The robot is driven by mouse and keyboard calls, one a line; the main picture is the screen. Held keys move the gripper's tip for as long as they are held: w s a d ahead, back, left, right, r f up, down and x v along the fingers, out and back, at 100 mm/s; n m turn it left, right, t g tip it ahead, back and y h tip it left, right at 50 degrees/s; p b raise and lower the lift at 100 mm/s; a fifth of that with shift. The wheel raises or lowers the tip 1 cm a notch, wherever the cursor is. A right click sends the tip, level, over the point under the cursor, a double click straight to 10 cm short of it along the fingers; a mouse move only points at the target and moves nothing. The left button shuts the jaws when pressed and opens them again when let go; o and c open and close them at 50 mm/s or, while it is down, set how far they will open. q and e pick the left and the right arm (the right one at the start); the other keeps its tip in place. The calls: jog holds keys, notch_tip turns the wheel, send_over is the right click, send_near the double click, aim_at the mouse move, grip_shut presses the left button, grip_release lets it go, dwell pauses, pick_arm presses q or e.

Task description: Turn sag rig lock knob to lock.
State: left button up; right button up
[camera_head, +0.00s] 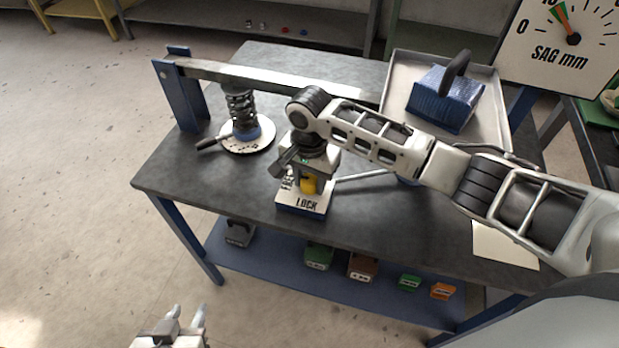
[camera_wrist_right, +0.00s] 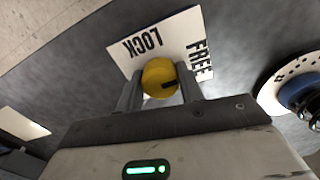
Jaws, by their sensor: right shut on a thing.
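The yellow lock knob (camera_head: 309,185) sits on a small block with a white LOCK plate (camera_head: 309,205) near the front of the bench. In the right wrist view the knob (camera_wrist_right: 158,72) is between the fingers of my right gripper (camera_wrist_right: 160,88), which is shut on it. The dark mark on the knob lies toward the right, on the side of the word FREE; LOCK is printed upper left on the plate (camera_wrist_right: 172,24). In the head view my right gripper (camera_head: 306,174) comes down over the knob and partly hides it. My left gripper (camera_head: 186,314) is open and empty at the bottom edge.
A coil spring (camera_head: 240,106) stands on a round white plate (camera_head: 262,139) under a metal beam (camera_head: 290,78). A tray (camera_head: 398,75) holds a blue weight (camera_head: 446,98) at the right. A SAG mm dial (camera_head: 560,40) is at the upper right. Several small blocks lie on the lower shelf (camera_head: 290,275).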

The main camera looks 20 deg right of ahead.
jog(key=n, duration=0.8)
jog(key=shift+r+n, duration=0.1)
jog(key=shift+n, duration=0.3)
jog(key=n, duration=0.4)
jog(key=shift+d, duration=0.1)
jog(key=n, duration=0.4)
jog(key=shift+w+n, duration=0.1)
jog(key=shift+n, duration=0.5)
jog(key=o, duration=1)
